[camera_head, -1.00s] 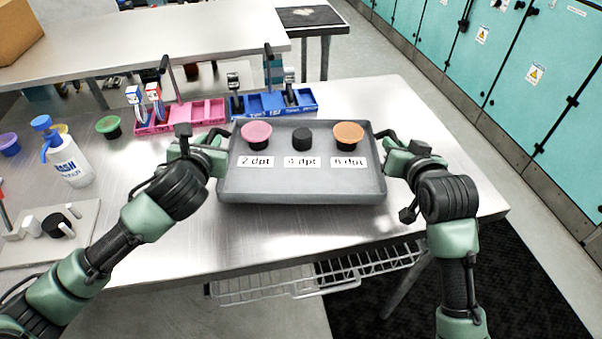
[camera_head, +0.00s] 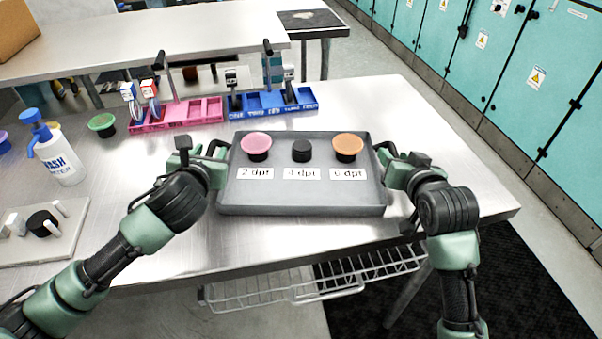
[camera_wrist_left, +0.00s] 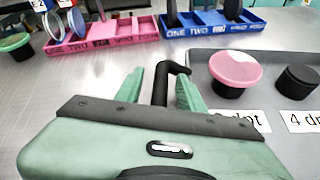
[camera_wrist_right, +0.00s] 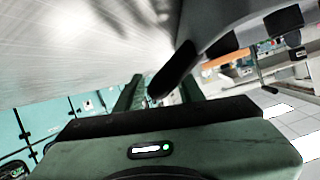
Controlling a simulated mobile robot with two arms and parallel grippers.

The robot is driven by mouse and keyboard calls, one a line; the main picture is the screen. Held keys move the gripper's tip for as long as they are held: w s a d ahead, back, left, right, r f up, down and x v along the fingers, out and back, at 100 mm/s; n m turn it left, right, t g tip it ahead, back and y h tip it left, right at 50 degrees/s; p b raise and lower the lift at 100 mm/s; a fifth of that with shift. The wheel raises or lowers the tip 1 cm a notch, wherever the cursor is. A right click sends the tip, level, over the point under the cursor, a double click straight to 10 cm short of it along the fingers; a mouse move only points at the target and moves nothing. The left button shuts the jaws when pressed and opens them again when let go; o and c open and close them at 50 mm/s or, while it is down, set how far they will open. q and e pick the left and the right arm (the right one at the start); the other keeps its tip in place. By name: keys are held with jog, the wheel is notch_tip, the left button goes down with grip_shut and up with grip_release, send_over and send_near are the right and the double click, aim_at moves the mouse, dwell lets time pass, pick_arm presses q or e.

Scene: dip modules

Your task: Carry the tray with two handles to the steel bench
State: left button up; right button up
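The grey tray (camera_head: 300,207) has a black bar handle on each short side and appears to rest level on the steel bench (camera_head: 450,215). It carries a pink cup (camera_head: 257,143), a black cup (camera_head: 301,151) and an orange cup (camera_head: 348,143) in a row, with labels in front. My left gripper (camera_head: 212,160) is at the left handle. In the left wrist view its two fingers stand apart on either side of the handle (camera_wrist_left: 160,85), with gaps. My right gripper (camera_head: 388,160) is at the right handle (camera_wrist_right: 172,75). Its fingers also stand apart around the handle.
A pink rack (camera_head: 178,115) and a blue rack (camera_head: 273,103) stand behind the tray. A wash bottle (camera_head: 58,160), a green cup (camera_head: 103,124) and a pale board (camera_head: 45,235) are at the left. The bench is clear right of my right gripper.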

pick_arm(q)
jog(key=v, duration=0.8)
pick_arm(e)
jog(key=shift+s, duration=0.15)
jog(key=v, duration=1.2)
jog(key=shift+r, duration=0.1)
